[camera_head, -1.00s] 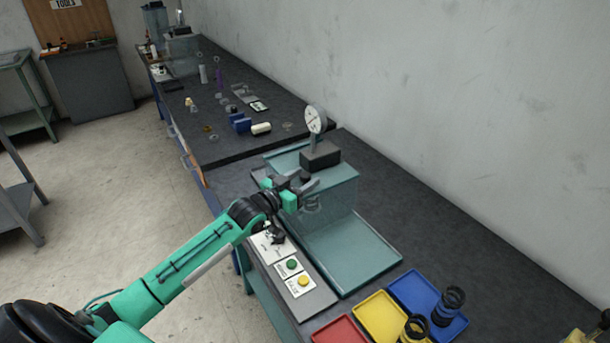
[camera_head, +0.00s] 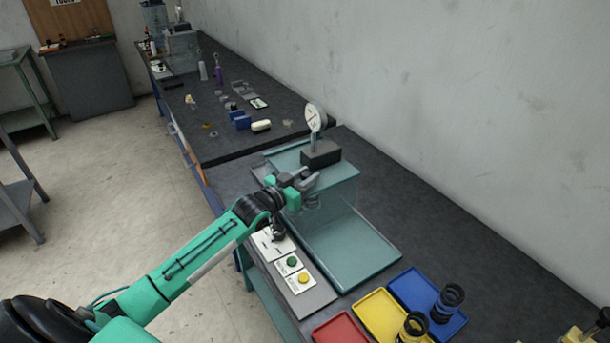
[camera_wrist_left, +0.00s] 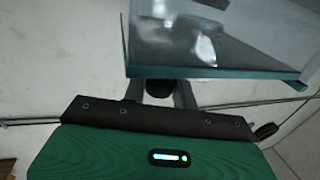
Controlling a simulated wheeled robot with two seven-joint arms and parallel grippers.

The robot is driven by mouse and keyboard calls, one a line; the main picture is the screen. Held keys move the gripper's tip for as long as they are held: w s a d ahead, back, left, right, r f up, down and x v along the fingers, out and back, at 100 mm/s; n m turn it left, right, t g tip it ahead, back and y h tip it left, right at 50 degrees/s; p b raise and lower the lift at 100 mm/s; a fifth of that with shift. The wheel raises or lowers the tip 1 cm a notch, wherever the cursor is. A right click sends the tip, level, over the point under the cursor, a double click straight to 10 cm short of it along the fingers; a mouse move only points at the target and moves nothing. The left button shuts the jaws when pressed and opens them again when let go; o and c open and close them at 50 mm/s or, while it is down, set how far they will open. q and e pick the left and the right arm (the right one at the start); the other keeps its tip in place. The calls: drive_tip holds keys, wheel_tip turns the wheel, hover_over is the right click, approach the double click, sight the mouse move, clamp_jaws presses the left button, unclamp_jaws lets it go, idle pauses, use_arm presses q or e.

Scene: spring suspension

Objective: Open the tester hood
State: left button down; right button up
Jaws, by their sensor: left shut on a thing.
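The tester stands on the bench with a teal base plate (camera_head: 350,250), a clear hood (camera_head: 340,200) and a dial gauge (camera_head: 314,118) on a dark block on top. My left gripper (camera_head: 306,182) is at the hood's upper left side, partly covering it. In the left wrist view its fingers (camera_wrist_left: 158,96) are shut around a small dark knob-like handle (camera_wrist_left: 158,87) just below the teal edge of the hood (camera_wrist_left: 215,73). How far the hood is raised is hard to tell through the clear panel.
A panel with a green button (camera_head: 292,262) and a yellow button (camera_head: 303,278) lies left of the tester. Red (camera_head: 340,328), yellow (camera_head: 378,312) and blue (camera_head: 412,283) trays sit in front, with black springs (camera_head: 449,298). A wall (camera_head: 450,110) runs along the right.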

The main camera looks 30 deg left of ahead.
use_arm(q)
drive_tip(key=s+d+p, duration=0.2)
drive_tip(key=s+d, duration=0.3)
drive_tip(key=d, duration=0.3)
drive_tip(key=s+d+p, duration=0.3)
drive_tip(key=s+d, duration=0.1)
drive_tip(key=d, duration=0.4)
drive_tip(key=shift+s+d+p, duration=0.25)
drive_tip(key=shift+s+p, duration=0.1)
drive_tip(key=c, duration=1.1)
unclamp_jaws()
drive_tip(key=shift+b+v, duration=2.35)
drive_tip(key=shift+v, duration=4.55)
drive_tip(key=shift+a, duration=0.15)
